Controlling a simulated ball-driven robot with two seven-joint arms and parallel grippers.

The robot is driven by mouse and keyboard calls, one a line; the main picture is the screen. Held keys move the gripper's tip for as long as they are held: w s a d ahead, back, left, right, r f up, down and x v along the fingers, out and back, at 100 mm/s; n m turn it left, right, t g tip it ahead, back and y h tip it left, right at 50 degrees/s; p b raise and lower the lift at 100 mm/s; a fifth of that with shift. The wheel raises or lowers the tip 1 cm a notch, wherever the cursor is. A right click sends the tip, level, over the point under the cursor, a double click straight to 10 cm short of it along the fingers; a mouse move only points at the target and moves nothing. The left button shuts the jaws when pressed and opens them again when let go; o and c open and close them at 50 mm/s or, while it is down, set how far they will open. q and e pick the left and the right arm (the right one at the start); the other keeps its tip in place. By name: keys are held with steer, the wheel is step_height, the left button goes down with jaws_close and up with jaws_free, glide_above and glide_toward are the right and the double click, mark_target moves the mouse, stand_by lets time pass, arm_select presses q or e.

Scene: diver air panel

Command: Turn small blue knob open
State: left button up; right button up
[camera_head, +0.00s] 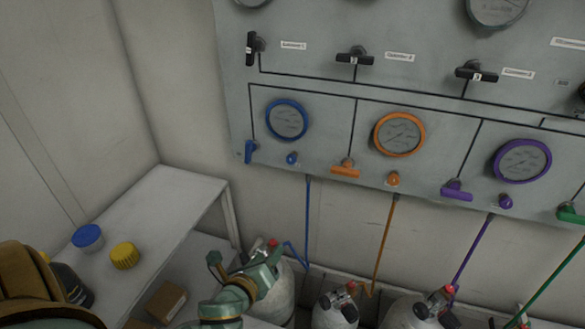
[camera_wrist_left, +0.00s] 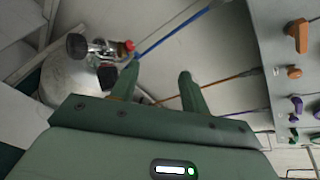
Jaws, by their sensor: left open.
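The small blue knob (camera_head: 292,158) sits on the grey panel in the head view, below the blue-ringed gauge (camera_head: 287,119) and right of the blue lever (camera_head: 250,151). It does not show in the left wrist view. My left gripper (camera_head: 246,268) is green, below the panel and lower left of the knob, well apart from it. In the left wrist view its two fingers (camera_wrist_left: 158,82) are spread with nothing between them, in front of a white cylinder. My right gripper is not in view.
Gas cylinders (camera_head: 336,311) stand under the panel, with coloured hoses running up to it. A white table (camera_head: 165,195) at left holds a blue cap (camera_head: 88,237) and a yellow cap (camera_head: 125,255). An orange knob (camera_wrist_left: 294,72) and other controls show in the wrist view.

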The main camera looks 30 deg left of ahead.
mark_target(290, 162)
arm_select(q)
step_height(290, 162, up, 16)
steer(key=m+t+y, duration=0.1)
steer(key=m+t, duration=0.3)
steer(key=m, duration=0.1)
steer(key=b+x, duration=0.1)
steer(key=x, duration=1.5)
steer(key=shift+b, duration=0.3)
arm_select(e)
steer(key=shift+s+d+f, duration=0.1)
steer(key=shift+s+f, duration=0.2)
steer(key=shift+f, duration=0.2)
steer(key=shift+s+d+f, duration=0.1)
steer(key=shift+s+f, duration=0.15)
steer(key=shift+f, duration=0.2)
arm_select(q)
steer(key=shift+c, duration=0.4)
steer(key=c, duration=0.9)
